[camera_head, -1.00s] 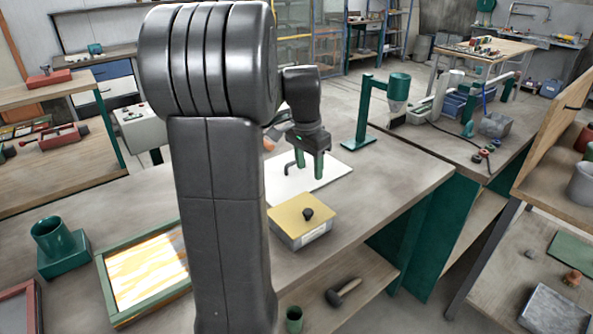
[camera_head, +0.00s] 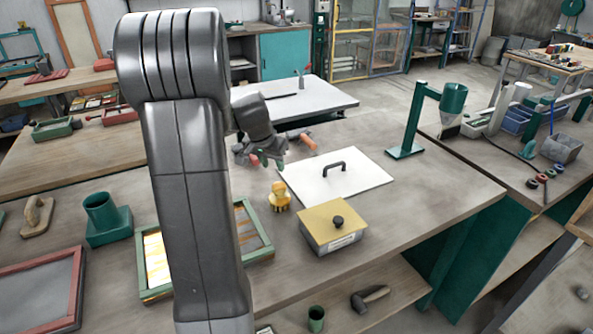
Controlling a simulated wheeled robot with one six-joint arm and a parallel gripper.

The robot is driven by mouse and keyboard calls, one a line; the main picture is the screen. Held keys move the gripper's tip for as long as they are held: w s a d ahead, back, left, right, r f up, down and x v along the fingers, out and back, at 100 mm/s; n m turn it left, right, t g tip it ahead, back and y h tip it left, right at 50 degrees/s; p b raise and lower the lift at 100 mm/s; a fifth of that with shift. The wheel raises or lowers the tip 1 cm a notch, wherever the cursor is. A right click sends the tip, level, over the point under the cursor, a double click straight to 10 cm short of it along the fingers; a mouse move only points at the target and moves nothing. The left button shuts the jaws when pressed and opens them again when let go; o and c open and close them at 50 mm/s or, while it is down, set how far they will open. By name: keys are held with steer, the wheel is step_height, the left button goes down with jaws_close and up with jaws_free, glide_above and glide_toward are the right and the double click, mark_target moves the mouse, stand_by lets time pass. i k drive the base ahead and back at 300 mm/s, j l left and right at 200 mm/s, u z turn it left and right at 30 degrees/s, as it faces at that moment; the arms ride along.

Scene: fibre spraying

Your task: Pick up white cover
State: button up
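The white cover (camera_head: 318,190) is a flat white panel with a dark bar handle (camera_head: 334,168) on top. It lies flat on the workbench, behind the box with the yellow lid. My gripper (camera_head: 262,160) is to the left of the cover, above the bench and apart from the handle. My arm and the small size hide how far its fingers are apart.
A yellow-lidded box (camera_head: 329,221) with a black knob stands in front of the cover. A small yellow object (camera_head: 279,198) is at its left edge. A green stand (camera_head: 409,148) is behind right. A green-framed tray (camera_head: 153,262) is partly behind my arm.

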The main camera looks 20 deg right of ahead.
mark_target(346, 172)
steer(key=l+u, duration=0.35)
steer(key=k+l+u, duration=0.1)
steer(key=l+u, duration=0.3)
steer(key=k+l+u, duration=0.15)
steer(key=l+u, duration=0.2)
steer(key=k+l+u, duration=0.15)
steer(key=l+u, duration=0.25)
steer(key=k+l, duration=0.35)
steer(key=l, duration=0.2)
steer(key=k+l+u, duration=0.1)
steer(key=k+l, duration=0.25)
steer(key=l, duration=0.2)
steer(key=k+l+u, duration=0.1)
steer(key=k+l, duration=0.3)
steer(key=l, duration=0.1)
